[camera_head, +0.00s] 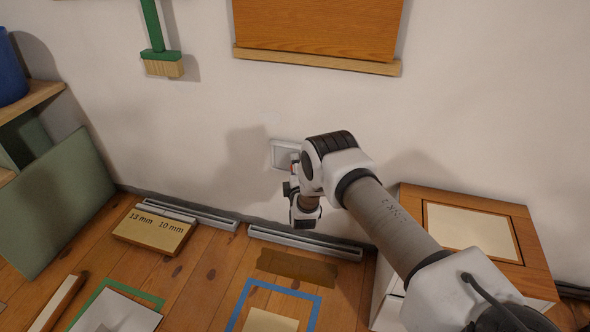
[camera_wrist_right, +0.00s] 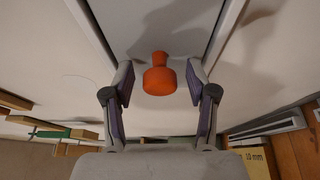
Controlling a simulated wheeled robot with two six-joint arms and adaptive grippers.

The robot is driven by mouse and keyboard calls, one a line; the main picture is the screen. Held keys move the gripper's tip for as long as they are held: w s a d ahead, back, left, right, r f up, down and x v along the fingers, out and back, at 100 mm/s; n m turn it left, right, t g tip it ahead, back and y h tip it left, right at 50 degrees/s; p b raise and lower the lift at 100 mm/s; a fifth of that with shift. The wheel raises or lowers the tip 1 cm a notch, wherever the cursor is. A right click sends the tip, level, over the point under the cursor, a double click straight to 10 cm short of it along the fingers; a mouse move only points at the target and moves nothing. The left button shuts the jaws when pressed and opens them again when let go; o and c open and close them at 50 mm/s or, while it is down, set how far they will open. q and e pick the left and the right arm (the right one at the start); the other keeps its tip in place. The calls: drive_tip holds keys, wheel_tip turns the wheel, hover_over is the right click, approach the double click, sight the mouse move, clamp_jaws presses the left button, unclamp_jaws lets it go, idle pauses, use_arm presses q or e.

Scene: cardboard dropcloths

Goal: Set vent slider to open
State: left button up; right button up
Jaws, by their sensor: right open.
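The vent (camera_head: 283,153) is a small pale grey framed plate on the wall, partly hidden behind my right arm in the head view. In the right wrist view its grey panel (camera_wrist_right: 158,25) fills the top middle. An orange knob (camera_wrist_right: 160,78) stands out from it, taken to be the slider's knob. My right gripper (camera_head: 287,181) is at the vent, mostly hidden by its own wrist. In the wrist view it is open, one finger on each side of the knob, with a gap visible on both sides. The slider's setting cannot be read. My left gripper is not in view.
A wooden board (camera_head: 318,28) and a green-handled brush (camera_head: 162,62) hang above. A wooden cabinet (camera_head: 520,250) stands at right. Below lie floor vents (camera_head: 305,243), a block marked 13 mm and 10 mm (camera_head: 155,232), and a blue-taped frame (camera_head: 314,308). Wall left of the vent is clear.

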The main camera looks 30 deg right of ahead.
clamp_jaws()
drive_tip(key=s+d+p, duration=0.4)
drive_tip(key=s+d, duration=0.1)
drive_tip(key=s, duration=0.1)
drive_tip(key=shift+s+d, duration=0.2)
drive_tip(key=shift+f, duration=0.1)
unclamp_jaws()
drive_tip(key=shift+s, duration=0.1)
drive_tip(key=shift+d, duration=0.1)
